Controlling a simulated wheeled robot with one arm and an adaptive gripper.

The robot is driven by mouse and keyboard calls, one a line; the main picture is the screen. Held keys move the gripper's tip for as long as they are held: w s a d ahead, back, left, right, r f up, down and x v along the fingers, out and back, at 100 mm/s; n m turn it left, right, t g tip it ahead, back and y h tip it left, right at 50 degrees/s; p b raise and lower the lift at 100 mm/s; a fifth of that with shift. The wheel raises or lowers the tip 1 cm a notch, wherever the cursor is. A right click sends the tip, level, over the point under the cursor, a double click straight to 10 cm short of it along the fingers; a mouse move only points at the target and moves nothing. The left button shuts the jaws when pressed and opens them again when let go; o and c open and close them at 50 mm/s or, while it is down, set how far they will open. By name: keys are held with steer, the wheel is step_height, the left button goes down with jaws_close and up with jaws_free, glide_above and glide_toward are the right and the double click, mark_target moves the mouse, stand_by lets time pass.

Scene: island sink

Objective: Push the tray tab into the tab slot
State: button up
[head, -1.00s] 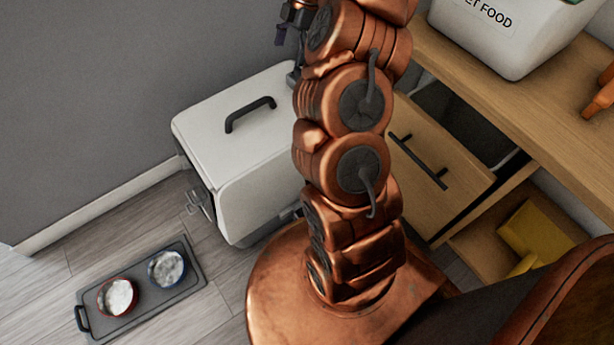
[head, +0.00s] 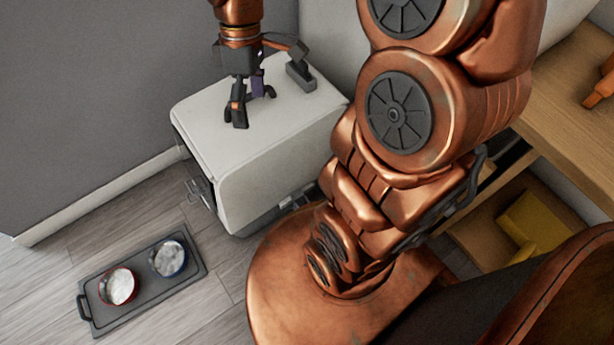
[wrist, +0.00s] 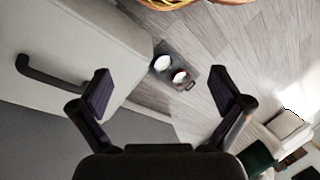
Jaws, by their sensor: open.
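My gripper (head: 252,106) is open and empty, pointing down over the white box's top in the head view. In the wrist view my gripper (wrist: 160,90) shows its two fingers spread wide apart with nothing between them. The dark tray (head: 130,307) lies flat on the floor at lower left, apart from my gripper, with a black loop handle at its left end. It also shows small in the wrist view (wrist: 190,73), beyond the fingertips. I cannot tell which part is the tray tab, and I cannot make out a tab slot.
The white box (head: 270,150) stands against the grey wall, with a metal latch (head: 199,187) on its left side. A red-rimmed bowl (head: 118,286) and a blue-rimmed bowl (head: 168,258) sit on the tray. Wooden shelving (head: 560,120) stands at right. Floor around the tray is clear.

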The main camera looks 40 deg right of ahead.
steer(key=s+f+m+g+h, duration=0.1)
steer(key=s+m, duration=0.7)
steer(key=s, duration=0.9)
step_height(320, 180, down, 2)
steer(key=shift+s+a+f+h, duration=0.15)
steer(key=shift+a+h, duration=0.15)
steer(key=shift+h, duration=0.3)
steer(key=shift+r, duration=0.25)
